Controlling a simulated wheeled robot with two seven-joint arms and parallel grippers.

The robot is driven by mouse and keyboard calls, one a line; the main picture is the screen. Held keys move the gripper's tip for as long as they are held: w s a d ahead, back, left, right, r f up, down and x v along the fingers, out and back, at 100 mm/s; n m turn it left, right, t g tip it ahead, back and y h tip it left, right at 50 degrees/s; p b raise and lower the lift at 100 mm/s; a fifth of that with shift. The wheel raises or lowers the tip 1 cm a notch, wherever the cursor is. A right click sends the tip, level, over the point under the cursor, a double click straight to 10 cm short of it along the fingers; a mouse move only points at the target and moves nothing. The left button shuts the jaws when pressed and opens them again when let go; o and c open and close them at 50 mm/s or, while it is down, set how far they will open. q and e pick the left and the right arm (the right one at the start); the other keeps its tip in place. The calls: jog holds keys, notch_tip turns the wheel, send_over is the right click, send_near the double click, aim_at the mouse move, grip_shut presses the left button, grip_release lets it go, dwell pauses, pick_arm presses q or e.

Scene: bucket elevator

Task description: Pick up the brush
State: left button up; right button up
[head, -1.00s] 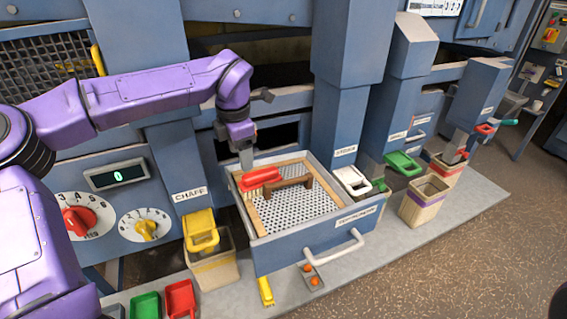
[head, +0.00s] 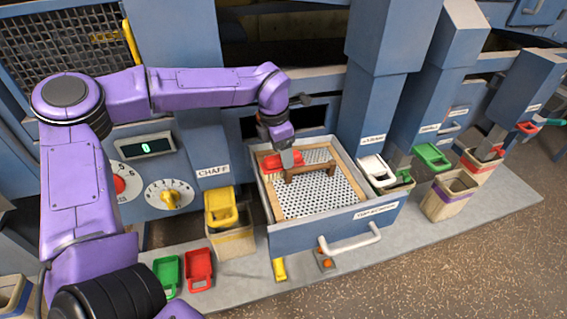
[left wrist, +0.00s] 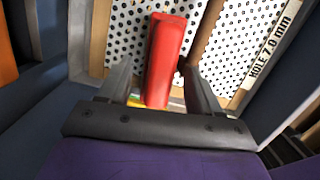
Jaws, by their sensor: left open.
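The brush has a red back (head: 283,163) and lies in the open blue drawer (head: 322,229), at the back left of its perforated screen. In the left wrist view the red brush (left wrist: 165,52) points away between the two fingers, with a bit of yellow at its near end. My left gripper (head: 290,160) is over the brush from above and hides part of it. In the left wrist view the left gripper (left wrist: 158,88) is open, with a finger on each side of the brush. My right gripper is not in view.
A brown handle-like bar (head: 311,170) stands on the screen beside the brush. The drawer has wooden inner edges and a white front handle (head: 350,243). A yellow scoop (head: 221,207), red scoop (head: 199,268) and green scoop (head: 167,272) are at left. A bin (head: 449,197) stands right.

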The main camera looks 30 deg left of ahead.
pick_arm(q)
jog(key=shift+s+r, duration=0.15)
jog(key=shift+s, duration=0.1)
jog(key=shift+c, duration=0.3)
jog(key=shift+s, duration=0.1)
jog(key=c, duration=0.5)
jog(key=shift+w+d, duration=0.1)
jog(key=shift+w, duration=0.1)
grip_shut()
